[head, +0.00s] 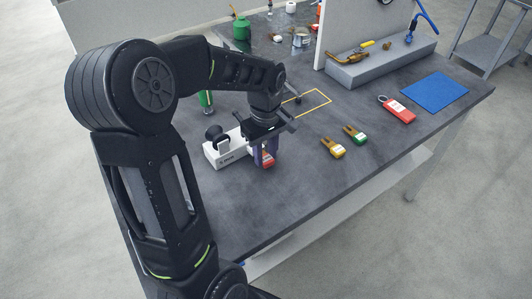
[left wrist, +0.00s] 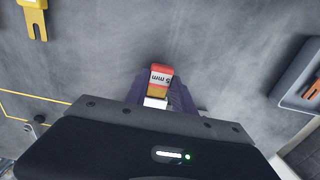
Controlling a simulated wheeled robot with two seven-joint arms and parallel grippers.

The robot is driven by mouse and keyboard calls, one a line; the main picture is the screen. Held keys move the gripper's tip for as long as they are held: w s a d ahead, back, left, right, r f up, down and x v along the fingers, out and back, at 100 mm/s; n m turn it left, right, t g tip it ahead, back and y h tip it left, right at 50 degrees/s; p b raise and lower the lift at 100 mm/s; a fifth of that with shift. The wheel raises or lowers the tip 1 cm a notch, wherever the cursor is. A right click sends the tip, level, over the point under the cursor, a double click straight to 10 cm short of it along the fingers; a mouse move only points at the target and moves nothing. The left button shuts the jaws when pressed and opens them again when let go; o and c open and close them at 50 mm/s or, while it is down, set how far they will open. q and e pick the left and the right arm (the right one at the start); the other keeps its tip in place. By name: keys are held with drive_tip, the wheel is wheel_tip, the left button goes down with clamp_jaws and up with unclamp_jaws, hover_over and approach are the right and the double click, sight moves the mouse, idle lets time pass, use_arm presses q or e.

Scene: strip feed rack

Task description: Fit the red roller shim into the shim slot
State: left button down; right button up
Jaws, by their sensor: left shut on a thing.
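My left gripper (head: 264,152) is shut on the red roller shim (head: 267,159) and holds it at the right end of a white block with a black roller (head: 223,157). The left wrist view shows the shim (left wrist: 161,71), with a white label, between the dark purple fingers of the gripper (left wrist: 167,95). The gripper hides part of the shim and the block's right end. I cannot tell whether the shim touches the block, and I cannot see the slot. My right gripper is not in view.
A yellow shim (head: 333,148) and a green shim (head: 355,134) lie on the table to the right. Farther right are a red tag (head: 398,110) and a blue mat (head: 435,92). A green bottle (head: 206,103) stands behind the block. The table's front right is clear.

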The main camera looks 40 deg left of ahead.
use_arm(q)
drive_tip(key=c, duration=1)
unclamp_jaws()
wheel_tip(320, 180, up, 8)
drive_tip(key=shift+f+b, duration=0.1)
drive_tip(key=shift+b, duration=0.2)
